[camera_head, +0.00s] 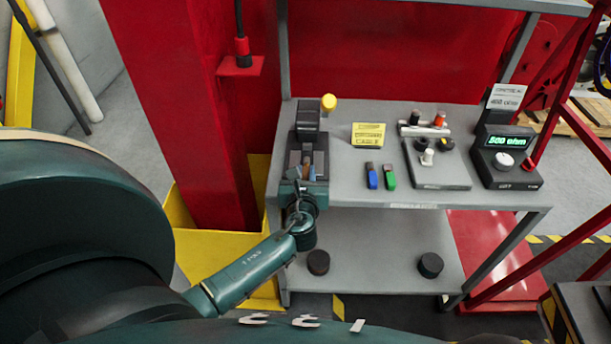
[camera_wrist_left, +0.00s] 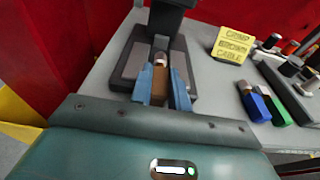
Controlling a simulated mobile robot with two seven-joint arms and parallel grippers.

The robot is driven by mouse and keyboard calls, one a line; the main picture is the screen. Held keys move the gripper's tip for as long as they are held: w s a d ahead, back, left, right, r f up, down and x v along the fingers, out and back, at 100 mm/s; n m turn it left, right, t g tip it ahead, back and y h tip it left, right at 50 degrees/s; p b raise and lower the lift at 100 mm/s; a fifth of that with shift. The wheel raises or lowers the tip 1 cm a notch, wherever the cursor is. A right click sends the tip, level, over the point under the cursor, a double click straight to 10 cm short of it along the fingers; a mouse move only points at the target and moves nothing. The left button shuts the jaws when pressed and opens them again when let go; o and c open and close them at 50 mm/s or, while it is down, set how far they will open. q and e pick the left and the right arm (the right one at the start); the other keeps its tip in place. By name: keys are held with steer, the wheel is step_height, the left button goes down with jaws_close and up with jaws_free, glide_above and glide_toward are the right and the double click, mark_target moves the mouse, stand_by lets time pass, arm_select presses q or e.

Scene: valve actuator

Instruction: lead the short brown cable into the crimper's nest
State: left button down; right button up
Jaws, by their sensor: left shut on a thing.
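The crimper (camera_head: 308,116) is a dark press with a yellow knob (camera_head: 328,102), at the left end of the grey table. Its upright and base also show in the wrist view (camera_wrist_left: 178,22). My left gripper (camera_head: 308,172) is over the crimper's front part, with its blue fingers (camera_wrist_left: 161,90) shut on the short brown cable (camera_wrist_left: 160,87). The cable's pale metallic tip (camera_wrist_left: 160,59) points toward the crimper's upright, at the nest area between the base's grey plates. I cannot tell whether the tip is inside the nest. My right gripper is not in view.
A yellow sign (camera_head: 368,135) reading "crimp brown cable" stands on the table (camera_head: 420,197). To its right are a blue piece (camera_head: 371,176), a green piece (camera_head: 389,177), a dark terminal board (camera_head: 437,170) and a meter (camera_head: 505,160) reading 500 ohm. A red column (camera_head: 190,110) stands left.

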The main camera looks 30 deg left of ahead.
mark_target(306, 162)
arm_select(q)
steer(key=shift+r+x, duration=0.15)
steer(key=shift+x, duration=0.8)
steer(key=shift+r+x, duration=0.2)
steer(key=shift+x, duration=0.75)
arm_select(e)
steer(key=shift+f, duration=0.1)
arm_select(q)
steer(key=c, duration=1.3)
jaws_free()
steer(key=shift+o, duration=0.2)
steer(key=v, duration=1.3)
steer(key=shift+b, duration=0.3)
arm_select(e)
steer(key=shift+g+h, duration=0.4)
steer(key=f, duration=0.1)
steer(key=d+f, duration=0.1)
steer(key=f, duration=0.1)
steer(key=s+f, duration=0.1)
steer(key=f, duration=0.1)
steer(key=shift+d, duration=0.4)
arm_select(q)
steer(key=shift+s, duration=0.1)
